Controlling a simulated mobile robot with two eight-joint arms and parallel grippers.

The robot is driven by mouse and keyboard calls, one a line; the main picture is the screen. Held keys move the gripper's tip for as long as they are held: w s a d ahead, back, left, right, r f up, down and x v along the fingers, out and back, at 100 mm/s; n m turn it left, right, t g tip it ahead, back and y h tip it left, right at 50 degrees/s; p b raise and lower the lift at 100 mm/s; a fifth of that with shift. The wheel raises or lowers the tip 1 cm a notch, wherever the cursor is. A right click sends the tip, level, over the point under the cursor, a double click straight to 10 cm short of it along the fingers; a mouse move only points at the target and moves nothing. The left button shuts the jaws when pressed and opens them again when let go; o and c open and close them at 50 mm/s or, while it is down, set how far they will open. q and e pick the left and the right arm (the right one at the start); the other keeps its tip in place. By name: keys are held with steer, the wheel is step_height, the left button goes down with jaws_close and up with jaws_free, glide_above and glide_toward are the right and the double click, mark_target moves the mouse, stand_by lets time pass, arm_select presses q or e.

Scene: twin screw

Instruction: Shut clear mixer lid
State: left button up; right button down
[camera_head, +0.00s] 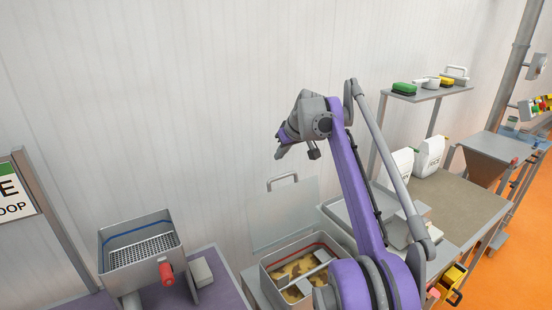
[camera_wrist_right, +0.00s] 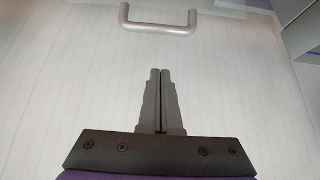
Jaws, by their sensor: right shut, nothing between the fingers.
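The clear lid (camera_head: 284,217) stands open and roughly upright behind the mixer (camera_head: 268,268), with a grey handle (camera_head: 282,181) on its top edge. The mixer is an open metal tub with a red rim line and brown-yellow contents, partly hidden by my right arm. My right gripper (camera_head: 281,149) is above the lid, near the wall in the picture, and empty. In the right wrist view its fingers (camera_wrist_right: 160,72) are shut together, and the lid handle (camera_wrist_right: 160,22) shows beyond the fingertips, apart from them. My left gripper is not in view.
A metal sieve box (camera_head: 142,248) with a red handle stands at the left on a purple table. White jugs (camera_head: 429,154) stand on a bench at the right, below a shelf (camera_head: 424,94) with brushes. A sign post (camera_head: 40,205) is at far left.

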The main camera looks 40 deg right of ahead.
steer(key=a+x, duration=0.1)
steer(key=x, duration=0.8)
steer(key=s, duration=0.4)
steer(key=shift+s+d+r+b, duration=0.2)
steer(key=shift+r+b, duration=0.05)
steer(key=shift+b, duration=0.15)
steer(key=shift+w, duration=0.1)
